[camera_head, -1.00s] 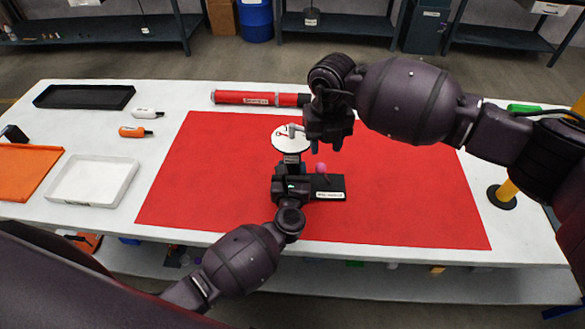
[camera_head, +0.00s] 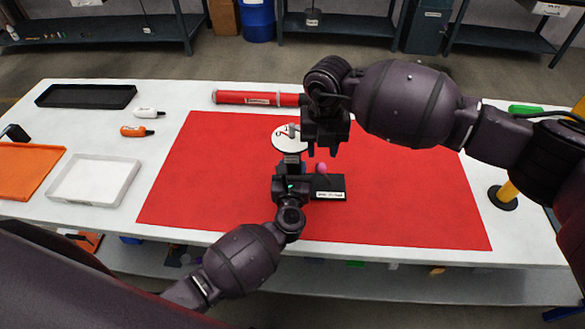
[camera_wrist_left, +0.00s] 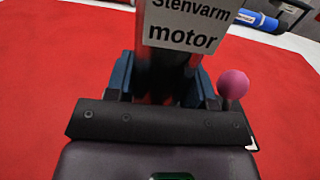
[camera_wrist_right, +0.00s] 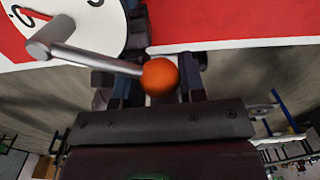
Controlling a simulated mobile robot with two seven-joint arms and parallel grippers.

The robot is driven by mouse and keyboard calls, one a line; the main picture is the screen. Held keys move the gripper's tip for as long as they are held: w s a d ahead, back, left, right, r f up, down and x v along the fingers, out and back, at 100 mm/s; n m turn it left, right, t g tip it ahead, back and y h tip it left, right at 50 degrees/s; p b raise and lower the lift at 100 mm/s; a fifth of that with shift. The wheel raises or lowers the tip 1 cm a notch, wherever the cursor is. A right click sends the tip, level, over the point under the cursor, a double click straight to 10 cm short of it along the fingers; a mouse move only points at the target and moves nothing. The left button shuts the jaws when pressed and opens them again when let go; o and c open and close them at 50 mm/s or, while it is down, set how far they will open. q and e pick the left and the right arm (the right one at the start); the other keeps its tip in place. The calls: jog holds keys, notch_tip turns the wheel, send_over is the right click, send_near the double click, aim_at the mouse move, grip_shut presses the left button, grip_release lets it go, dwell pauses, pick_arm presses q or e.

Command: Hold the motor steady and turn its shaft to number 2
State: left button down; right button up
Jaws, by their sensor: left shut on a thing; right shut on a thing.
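The motor stands near the middle of the red mat, with a white round dial (camera_head: 285,142) on its far side. The left wrist view shows its label, "Stenvarm motor" (camera_wrist_left: 185,25). My left gripper (camera_head: 289,176) is shut on the motor body from the near side. A metal crank (camera_wrist_right: 85,58) with an orange ball knob (camera_wrist_right: 160,76) crosses the dial face. My right gripper (camera_head: 323,148) is at the dial's right, with its fingers around the knob in the right wrist view. Dial marks are partly cut off, so the number pointed at cannot be read.
A black box (camera_head: 331,186) with a pink ball (camera_head: 321,168) sits just right of the motor. A red tube (camera_head: 255,98) lies behind the mat (camera_head: 400,195). Trays and two small bottles are at left. The mat's right side is clear.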

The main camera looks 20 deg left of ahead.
jog(key=shift+s+a, duration=0.15)
jog(key=shift+a, duration=0.15)
jog(key=shift+s+a+m, duration=0.3)
jog(key=shift+s+m, duration=0.2)
jog(key=shift+m, duration=0.2)
jog(key=shift+s+a+r+m, duration=0.1)
jog(key=shift+s+a+m, duration=0.2)
jog(key=shift+m, duration=0.2)
jog(key=shift+s+m, duration=0.15)
jog(key=shift+m, duration=0.15)
jog(key=shift+c, duration=0.2)
jog(key=shift+s+a+m, duration=0.35)
jog(key=shift+a+m, duration=0.1)
jog(key=shift+m, duration=0.35)
